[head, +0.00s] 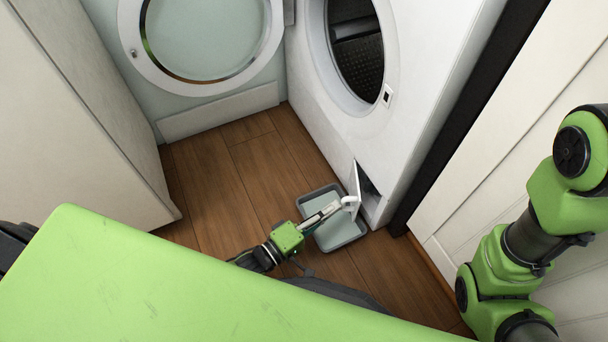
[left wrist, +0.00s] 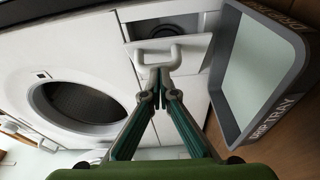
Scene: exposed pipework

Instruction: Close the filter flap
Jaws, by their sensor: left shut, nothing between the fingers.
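The filter flap (head: 354,184) is a small white panel low on the washing machine's front. It stands open, sticking out from the left side of its opening (head: 369,193). A white loop handle (head: 349,203) is on the flap. It also shows in the left wrist view (left wrist: 177,48), in front of the opening, where a dark round filter (left wrist: 164,30) is visible. My left gripper (head: 335,207) is shut and empty, its fingertips (left wrist: 159,72) right at the handle; whether they touch it I cannot tell. My right gripper is outside the view.
A grey drip tray (head: 333,240) lies on the wooden floor under the flap and my left gripper. The washing machine (head: 420,60) has its round door (head: 202,85) wide open to the left. White cabinets stand on both sides. The floor left of the tray is clear.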

